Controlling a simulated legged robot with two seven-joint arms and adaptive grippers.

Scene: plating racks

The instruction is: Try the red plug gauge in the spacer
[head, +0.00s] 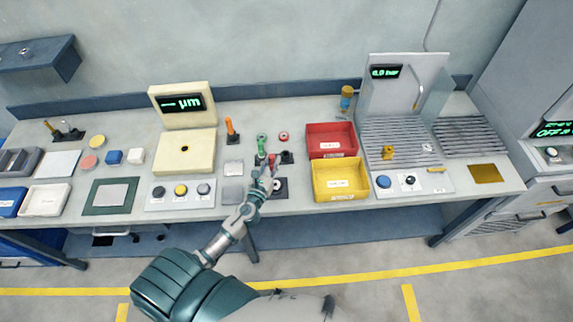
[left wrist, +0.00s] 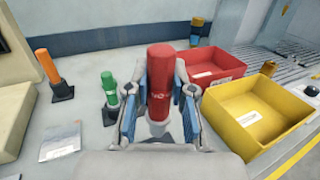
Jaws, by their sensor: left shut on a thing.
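My left gripper (head: 268,174) is shut on the red plug gauge (left wrist: 160,85), which stands upright between the two blue-padded fingers in the left wrist view. In the head view the red plug gauge (head: 272,160) shows just beyond the fingertips. A dark square piece with a pale round centre (head: 281,188) lies right of the gripper, and a small red ring (head: 284,136) lies behind. I cannot tell which is the spacer. My right gripper is not in view.
A green gauge (left wrist: 110,90) and an orange-handled one (left wrist: 47,66) stand left of the gripper. The red bin (head: 331,128) and yellow bin (head: 340,196) are close on the right. A cream gauge block (head: 200,165) and a button panel (head: 180,201) are to the left.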

